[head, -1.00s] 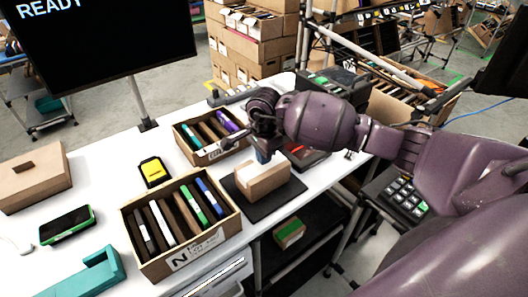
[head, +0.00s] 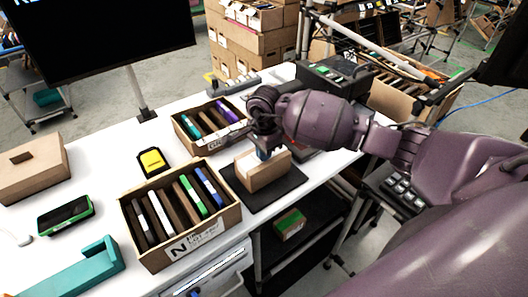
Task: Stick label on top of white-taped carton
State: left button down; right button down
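A small tan carton (head: 266,172) is on a black mat (head: 262,202) near the table's right edge. My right gripper (head: 263,153) points down at the carton's top. A small blue-grey piece shows at its fingertips, and I cannot tell whether it is a finger or a held thing. Whether the fingers are open or shut is hidden. My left gripper is not in view.
An open box of upright coloured items (head: 205,249) stands left of the mat, with a smaller such box (head: 184,146) behind. A yellow-and-black device (head: 153,161), a green-edged device (head: 65,214), a teal holder (head: 82,272) and a brown box (head: 30,172) lie further left.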

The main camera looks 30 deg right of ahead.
jog(key=shift+f, duration=0.25)
dwell(0.7)
jog(key=c, duration=1.8)
grip_release()
jog(key=o, duration=0.5)
notch_tip(320, 180, up, 17)
jog(key=shift+f+p, duration=0.1)
jog(key=shift+p, duration=0.2)
